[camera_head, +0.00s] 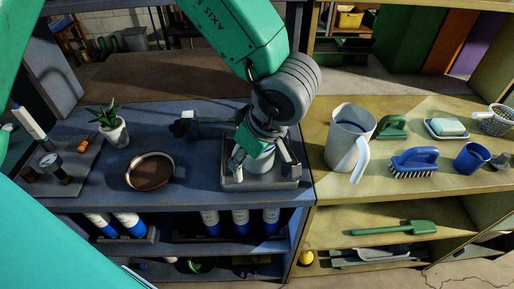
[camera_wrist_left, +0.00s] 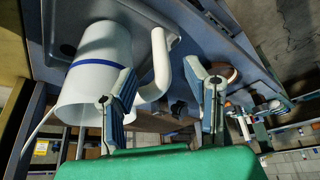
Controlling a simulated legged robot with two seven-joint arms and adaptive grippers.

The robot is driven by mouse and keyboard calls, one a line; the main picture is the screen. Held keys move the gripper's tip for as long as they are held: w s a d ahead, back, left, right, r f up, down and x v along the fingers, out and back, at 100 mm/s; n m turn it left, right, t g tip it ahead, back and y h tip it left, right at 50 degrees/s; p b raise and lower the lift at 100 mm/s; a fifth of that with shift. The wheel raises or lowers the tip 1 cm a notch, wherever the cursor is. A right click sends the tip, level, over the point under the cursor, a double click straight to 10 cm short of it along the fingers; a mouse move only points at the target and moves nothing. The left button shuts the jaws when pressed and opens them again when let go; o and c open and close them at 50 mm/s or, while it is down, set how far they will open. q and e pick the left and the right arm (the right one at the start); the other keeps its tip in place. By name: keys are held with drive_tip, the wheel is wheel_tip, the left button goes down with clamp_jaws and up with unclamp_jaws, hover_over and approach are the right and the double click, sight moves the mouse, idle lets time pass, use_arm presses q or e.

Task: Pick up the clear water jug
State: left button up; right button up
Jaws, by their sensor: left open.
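A pale, translucent jug (camera_wrist_left: 93,85) with a blue band and a curved white handle (camera_wrist_left: 161,62) fills the left part of the left wrist view. In the head view the jug (camera_head: 259,162) stands on a grey square tray (camera_head: 262,185), mostly hidden under my gripper. My left gripper (camera_head: 264,164) is open above it, with fingers on both sides. In the left wrist view the handle shows between the fingers of my left gripper (camera_wrist_left: 161,82). I cannot tell whether they touch. My right gripper is not in view.
A larger white pitcher (camera_head: 349,136) stands to the right on the yellowish shelf, near a blue brush (camera_head: 415,160) and a blue cup (camera_head: 472,157). A round brown dish (camera_head: 150,172) and a potted plant (camera_head: 115,132) are to the left. Blue-white cylinders (camera_head: 240,222) stand below.

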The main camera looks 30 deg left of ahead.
use_arm(q)
drive_tip(key=shift+x, duration=0.9)
drive_tip(key=x, duration=0.4)
drive_tip(key=shift+a+f+b, duration=0.25)
drive_tip(key=shift+a+b, duration=0.1)
drive_tip(key=shift+a, duration=0.05)
drive_tip(key=shift+w+f, duration=0.15)
drive_tip(key=shift+f, duration=0.2)
drive_tip(key=shift+d+r, duration=0.1)
clamp_jaws()
